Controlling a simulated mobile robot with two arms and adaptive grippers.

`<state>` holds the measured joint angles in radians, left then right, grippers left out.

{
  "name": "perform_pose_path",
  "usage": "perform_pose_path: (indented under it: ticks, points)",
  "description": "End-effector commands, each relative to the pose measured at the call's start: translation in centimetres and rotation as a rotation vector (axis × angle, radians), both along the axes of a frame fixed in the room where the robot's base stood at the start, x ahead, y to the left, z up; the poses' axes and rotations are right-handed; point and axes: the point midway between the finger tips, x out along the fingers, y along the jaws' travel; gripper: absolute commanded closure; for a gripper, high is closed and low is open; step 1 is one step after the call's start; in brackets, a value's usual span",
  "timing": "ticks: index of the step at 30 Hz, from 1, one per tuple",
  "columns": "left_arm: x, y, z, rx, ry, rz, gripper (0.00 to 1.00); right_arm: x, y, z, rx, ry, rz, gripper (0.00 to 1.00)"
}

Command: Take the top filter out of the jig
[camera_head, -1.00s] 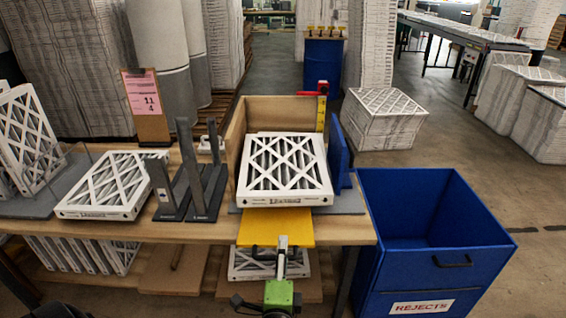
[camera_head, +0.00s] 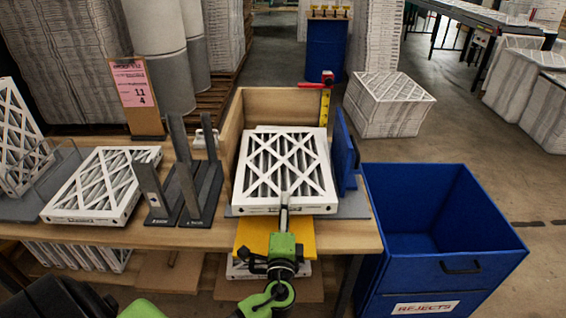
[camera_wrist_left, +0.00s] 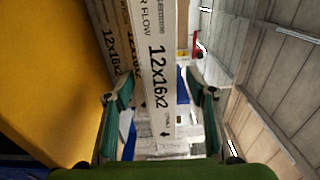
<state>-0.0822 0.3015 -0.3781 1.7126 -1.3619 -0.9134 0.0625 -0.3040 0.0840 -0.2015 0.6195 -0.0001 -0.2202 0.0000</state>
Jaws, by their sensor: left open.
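The top filter (camera_head: 286,168), white-framed with a diagonal lattice over pleats, lies on a stack in the wooden jig (camera_head: 285,102). Its front edge faces me. My left gripper (camera_head: 284,192) is at the middle of that front edge, its fingers pointing at the stack. In the left wrist view, the top filter's edge (camera_wrist_left: 158,70), printed 12x16x2, shows between the open fingers of my left gripper (camera_wrist_left: 162,100). A second filter edge (camera_wrist_left: 112,45) with the same print lies beside it, partly behind one finger. Whether a finger touches a filter I cannot tell. My right gripper is out of view.
A yellow plate (camera_head: 250,236) juts out under the jig's front. A blue panel (camera_head: 344,150) stands at the jig's right. Dark upright slots (camera_head: 187,185) and another filter (camera_head: 105,187) are left. A blue rejects bin (camera_head: 440,275) stands right of the table.

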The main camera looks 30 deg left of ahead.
Motion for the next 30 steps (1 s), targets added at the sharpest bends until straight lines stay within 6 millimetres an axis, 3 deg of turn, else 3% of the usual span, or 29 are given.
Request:
perform_pose_path:
  ticks: [7, 18, 27, 30]
  points:
    - [1.8, 1.1, 0.1, 0.002, 0.001, 0.000, 0.49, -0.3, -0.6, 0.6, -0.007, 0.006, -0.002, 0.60]
    - [5.6, 3.4, 0.3, 0.000, 0.000, 0.000, 0.49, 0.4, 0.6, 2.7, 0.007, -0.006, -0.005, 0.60]
    - [6.0, 3.6, 0.1, 0.000, 0.001, -0.001, 0.49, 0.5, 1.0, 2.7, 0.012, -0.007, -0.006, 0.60]
    - [6.0, 3.6, 0.1, 0.000, 0.001, 0.000, 0.73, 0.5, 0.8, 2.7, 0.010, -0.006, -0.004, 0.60]
